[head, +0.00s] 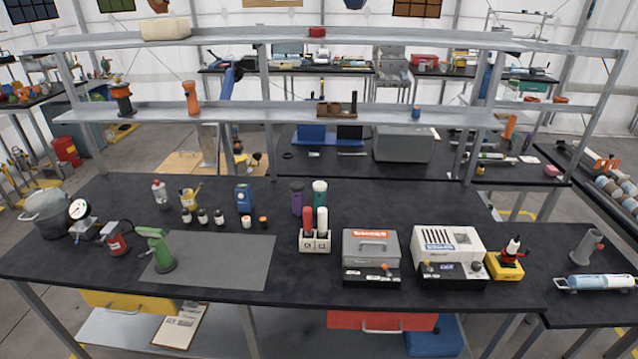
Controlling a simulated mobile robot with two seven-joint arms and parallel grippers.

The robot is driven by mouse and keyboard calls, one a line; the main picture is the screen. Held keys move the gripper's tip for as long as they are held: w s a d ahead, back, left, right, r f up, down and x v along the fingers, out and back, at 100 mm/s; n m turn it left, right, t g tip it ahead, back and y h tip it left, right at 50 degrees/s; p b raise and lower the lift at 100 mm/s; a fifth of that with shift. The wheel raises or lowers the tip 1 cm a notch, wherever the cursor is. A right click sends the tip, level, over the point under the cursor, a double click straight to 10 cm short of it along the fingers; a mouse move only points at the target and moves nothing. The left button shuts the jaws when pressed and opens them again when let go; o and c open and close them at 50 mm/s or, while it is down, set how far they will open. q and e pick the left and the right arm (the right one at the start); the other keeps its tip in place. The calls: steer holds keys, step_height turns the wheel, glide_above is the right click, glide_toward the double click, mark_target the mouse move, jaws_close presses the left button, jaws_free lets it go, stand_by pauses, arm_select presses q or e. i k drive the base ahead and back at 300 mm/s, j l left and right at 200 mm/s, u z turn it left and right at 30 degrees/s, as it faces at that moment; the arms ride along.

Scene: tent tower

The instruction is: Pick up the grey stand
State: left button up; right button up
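A grey stand (587,246) stands upright on the lower side table at the far right. It has a round base and a slanted tube-like top. A similar green stand (157,250) stands at the left, on the grey mat (225,258) of the main bench. Neither of my grippers shows in the head view.
A blue-and-white cylinder (594,283) lies in front of the grey stand. A yellow box (504,266) and a white-topped device (447,246) stand to its left on the main bench (330,205). Shelves (350,112) rise behind. Bare tabletop surrounds the grey stand's left side.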

mark_target(581, 257)
steer(key=z, duration=1.5)
steer(key=i+l+u, duration=0.15)
steer(key=i, duration=0.5)
steer(key=i+l+u, duration=0.15)
steer(key=i, duration=0.5)
steer(key=i+l+u, duration=0.1)
steer(key=i+l, duration=0.15)
steer(key=i, duration=0.4)
steer(key=i+l+u, duration=0.15)
steer(key=i+l, duration=0.15)
steer(key=i, duration=0.3)
steer(key=i+l+u, duration=0.15)
steer(key=i+l, duration=0.25)
steer(key=i, duration=0.2)
steer(key=i+l+u, duration=0.15)
steer(key=i+l, duration=0.3)
steer(key=i, duration=0.15)
